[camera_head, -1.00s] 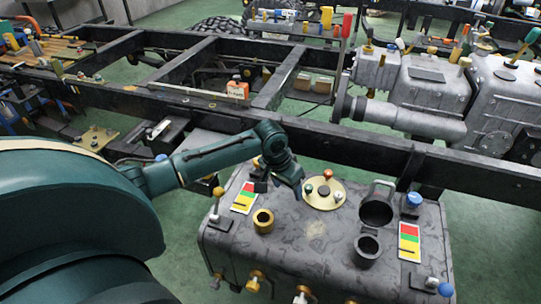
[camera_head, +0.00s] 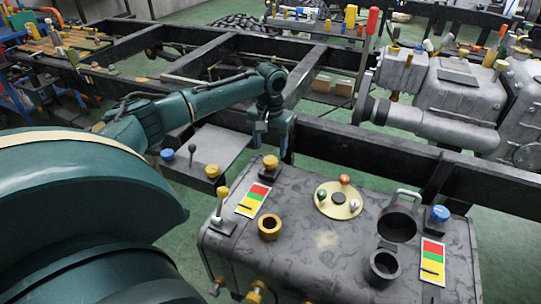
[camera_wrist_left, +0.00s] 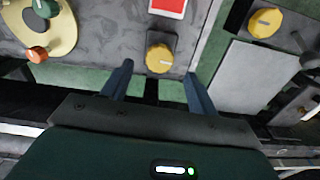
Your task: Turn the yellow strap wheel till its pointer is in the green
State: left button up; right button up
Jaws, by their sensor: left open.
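A yellow knob (camera_head: 270,162) with a pale line on top sits on a dark base at the back edge of the dark tank (camera_head: 310,245). I cannot tell for sure that it is the strap wheel. A red, yellow and green card (camera_head: 253,199) lies in front of it. My left gripper (camera_head: 276,148) is open and empty, pointing down just behind the knob. In the left wrist view the knob (camera_wrist_left: 159,58) shows just beyond the gap between the open fingers (camera_wrist_left: 158,82), apart from them. My right gripper is out of view.
A yellow round plate with three small knobs (camera_head: 338,200), a black cup with a handle (camera_head: 397,222) and a second colour card (camera_head: 432,262) are on the tank. Another yellow knob (camera_head: 212,171) is on a grey box to the left. A black chassis rail (camera_head: 400,158) runs behind.

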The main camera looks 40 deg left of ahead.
aim_at(270, 160)
pick_arm(q)
jog(key=shift+f+b, duration=0.35)
jog(key=shift+f, duration=1.9)
